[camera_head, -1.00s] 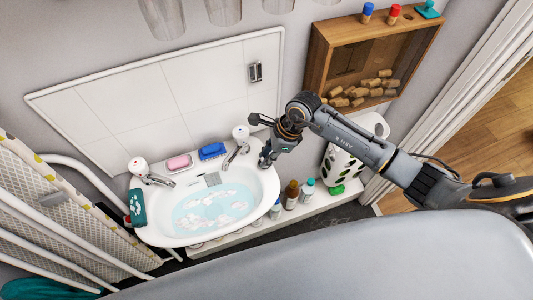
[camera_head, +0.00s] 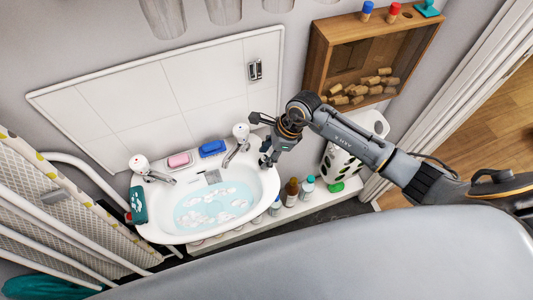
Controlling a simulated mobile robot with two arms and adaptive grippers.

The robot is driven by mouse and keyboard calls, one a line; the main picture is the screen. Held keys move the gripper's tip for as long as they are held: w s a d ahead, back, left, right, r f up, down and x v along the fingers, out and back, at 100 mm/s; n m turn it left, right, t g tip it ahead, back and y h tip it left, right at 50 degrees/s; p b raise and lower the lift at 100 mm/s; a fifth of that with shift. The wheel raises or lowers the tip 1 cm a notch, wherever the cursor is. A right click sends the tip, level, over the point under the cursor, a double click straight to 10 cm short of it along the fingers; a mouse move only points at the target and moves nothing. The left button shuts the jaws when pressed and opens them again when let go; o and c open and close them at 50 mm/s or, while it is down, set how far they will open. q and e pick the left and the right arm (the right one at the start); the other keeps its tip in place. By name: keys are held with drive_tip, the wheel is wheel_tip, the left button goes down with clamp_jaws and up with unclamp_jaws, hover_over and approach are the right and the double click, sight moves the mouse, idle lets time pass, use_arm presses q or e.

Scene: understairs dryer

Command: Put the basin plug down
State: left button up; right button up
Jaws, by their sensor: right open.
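The white basin (camera_head: 160,229) holds bluish water with white foam. My right gripper (camera_head: 259,140) is open at the basin's right rim, beside the right tap (camera_head: 240,134). I cannot make out a basin plug for certain; nothing shows clearly between the fingers. A small grey piece (camera_head: 213,177) sits at the basin's back edge between the taps, and I cannot tell what it is. My left gripper is not in view.
A pink soap (camera_head: 180,160) and a blue brush-like item (camera_head: 212,148) lie behind the basin. Several bottles (camera_head: 292,190) stand on the ledge to the right. A wooden box (camera_head: 318,62) with corks hangs on the wall. An ironing board (camera_head: 40,195) leans at left.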

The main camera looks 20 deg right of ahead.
drive_tip(key=b+v, duration=0.2)
drive_tip(key=v, duration=0.9)
drive_tip(key=shift+d+r, duration=0.2)
drive_tip(key=shift+r, duration=0.1)
